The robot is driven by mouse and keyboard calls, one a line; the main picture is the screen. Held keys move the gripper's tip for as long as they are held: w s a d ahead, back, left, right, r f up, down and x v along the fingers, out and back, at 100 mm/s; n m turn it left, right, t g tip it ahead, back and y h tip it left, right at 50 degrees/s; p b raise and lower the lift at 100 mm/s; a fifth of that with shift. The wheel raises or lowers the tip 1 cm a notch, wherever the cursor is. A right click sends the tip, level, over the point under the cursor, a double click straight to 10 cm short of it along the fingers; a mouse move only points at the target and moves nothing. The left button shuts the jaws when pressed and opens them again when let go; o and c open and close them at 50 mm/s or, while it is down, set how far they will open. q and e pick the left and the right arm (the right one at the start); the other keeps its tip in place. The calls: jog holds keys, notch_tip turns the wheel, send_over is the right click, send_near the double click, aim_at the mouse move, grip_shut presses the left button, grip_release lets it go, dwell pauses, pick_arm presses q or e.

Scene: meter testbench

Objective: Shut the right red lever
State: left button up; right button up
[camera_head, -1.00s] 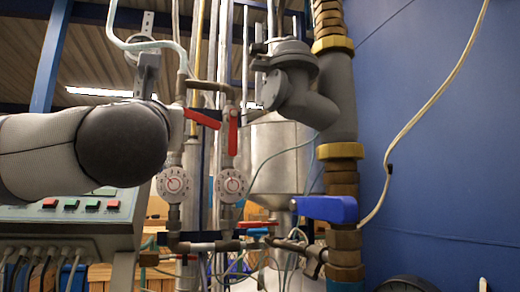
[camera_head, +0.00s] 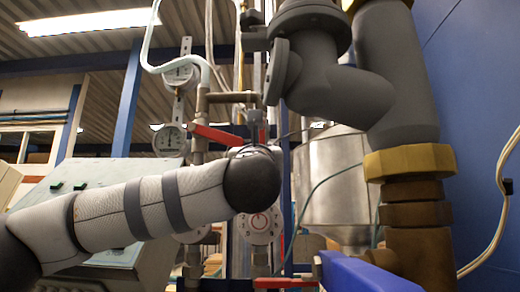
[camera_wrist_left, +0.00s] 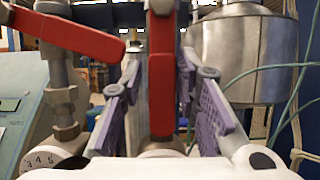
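The right red lever (camera_wrist_left: 162,85) hangs straight down in the left wrist view. My left gripper (camera_wrist_left: 161,76) is open, with one purple-padded finger on each side of this lever. Gaps show between the pads and the lever. In the head view my arm hides most of the right lever and the gripper itself. The left red lever (camera_head: 216,135) lies tilted, sloping down to the right; it also shows in the left wrist view (camera_wrist_left: 75,31). My right gripper is in neither view.
A white round dial (camera_head: 260,226) sits below my arm's end. A large grey pipe (camera_head: 395,80) with brass fittings and a blue lever (camera_head: 355,274) stand close on the right. Another red lever (camera_head: 285,283) is at the bottom. A metal tank (camera_head: 330,175) is behind.

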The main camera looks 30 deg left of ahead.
pick_arm(q)
jog(key=shift+w+a+r, duration=0.15)
jog(key=shift+w+a, duration=0.05)
jog(key=shift+w, duration=0.35)
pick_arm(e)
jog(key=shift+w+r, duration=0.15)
pick_arm(q)
grip_shut()
